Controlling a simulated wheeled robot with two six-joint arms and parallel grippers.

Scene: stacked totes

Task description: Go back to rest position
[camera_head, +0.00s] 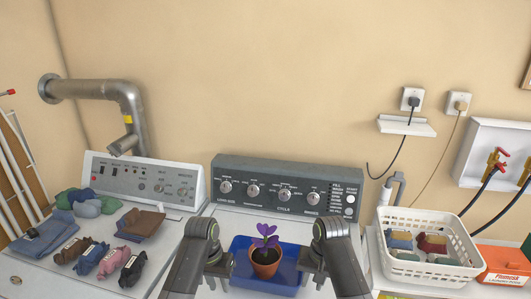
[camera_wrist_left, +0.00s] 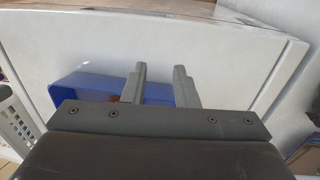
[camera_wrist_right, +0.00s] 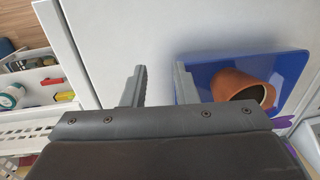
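My left gripper (camera_head: 222,262) is at the left side of the blue tray, in front of the dark control panel. In the left wrist view its two fingers (camera_wrist_left: 155,85) stand apart with nothing between them. My right gripper (camera_head: 310,264) is at the tray's right side. In the right wrist view its fingers (camera_wrist_right: 158,85) are also apart and empty. The blue tray (camera_head: 240,243) lies on the white machine top between the grippers.
A white basket (camera_head: 440,217) with rolled cloths stands at the right, beside an orange box (camera_head: 505,262). Folded and rolled cloths (camera_head: 100,255) lie on the left machine. The control panel (camera_head: 290,185) rises behind the tray. A metal pipe (camera_head: 100,92) juts from the wall.

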